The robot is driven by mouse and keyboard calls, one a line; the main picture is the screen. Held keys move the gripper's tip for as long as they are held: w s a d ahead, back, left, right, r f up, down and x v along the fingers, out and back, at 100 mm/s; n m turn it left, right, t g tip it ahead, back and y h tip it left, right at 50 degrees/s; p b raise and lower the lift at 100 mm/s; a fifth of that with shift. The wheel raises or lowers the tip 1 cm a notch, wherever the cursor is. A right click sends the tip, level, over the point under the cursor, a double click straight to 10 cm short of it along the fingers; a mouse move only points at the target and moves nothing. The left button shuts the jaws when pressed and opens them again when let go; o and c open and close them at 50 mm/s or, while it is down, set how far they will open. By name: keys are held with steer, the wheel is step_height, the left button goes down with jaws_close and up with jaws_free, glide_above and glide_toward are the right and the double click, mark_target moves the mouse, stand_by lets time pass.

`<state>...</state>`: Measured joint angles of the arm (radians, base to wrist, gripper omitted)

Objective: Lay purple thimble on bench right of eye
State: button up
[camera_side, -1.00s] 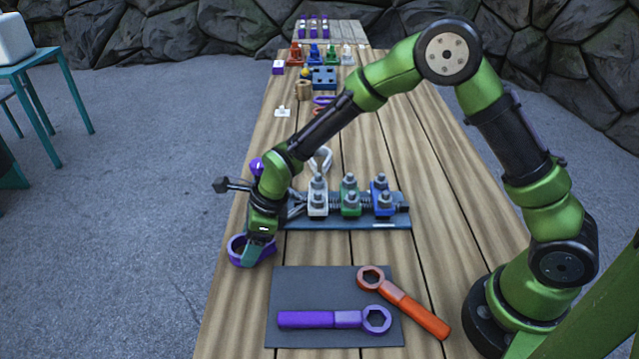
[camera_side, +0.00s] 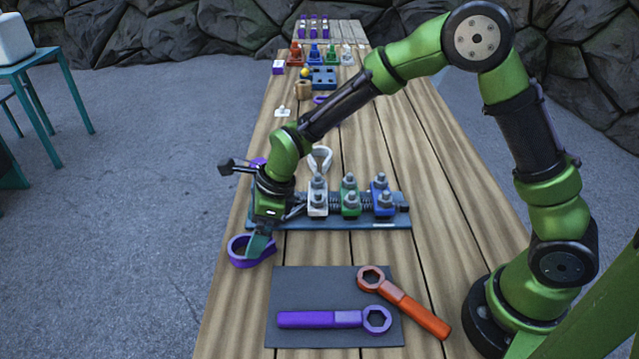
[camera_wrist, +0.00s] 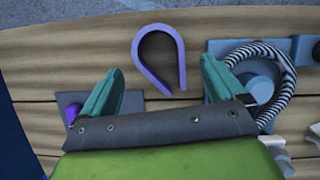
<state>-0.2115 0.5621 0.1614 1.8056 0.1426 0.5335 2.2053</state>
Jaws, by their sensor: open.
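The purple thimble (camera_side: 236,256), an open teardrop-shaped band, lies at the bench's left edge, in front of the blue board. In the wrist view the thimble (camera_wrist: 176,55) sits beyond and between my fingertips, apart from both. My gripper (camera_side: 262,243) is open and empty just above it; its teal fingers also show in the wrist view (camera_wrist: 162,82). The eye, a black-and-white striped cable loop (camera_wrist: 284,62), lies around a blue post on the blue board in the wrist view. In the side view my gripper hides the eye.
The blue board (camera_side: 345,222) carries white, green and blue clamps (camera_side: 349,197). A dark mat (camera_side: 285,300) in front holds a purple wrench (camera_side: 320,319) and part of an orange wrench (camera_side: 412,307). Bare bench (camera_side: 450,250) lies right of the board.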

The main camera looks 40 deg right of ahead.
steer(key=s+d+r+n+t, duration=0.1)
steer(key=s+d+r+n, duration=0.25)
steer(key=r, duration=0.35)
steer(key=s+d+r+n, duration=0.2)
steer(key=d+r, duration=0.2)
steer(key=r, duration=0.3)
steer(key=s+d+r+n+t, duration=0.1)
steer(key=s+d+n, duration=0.3)
steer(key=s+n, duration=0.4)
steer(key=s+d+r+n+t+h, duration=0.1)
steer(key=s+d+r+n+t, duration=0.1)
steer(key=s+d+r+n, duration=0.2)
steer(key=s+d+n, duration=0.1)
steer(key=s+n, duration=0.2)
steer(key=n, duration=0.1)
steer(key=shift+s+d+r+h, duration=0.2)
steer(key=shift+s+r+h, duration=0.1)
steer(key=shift+s, duration=0.1)
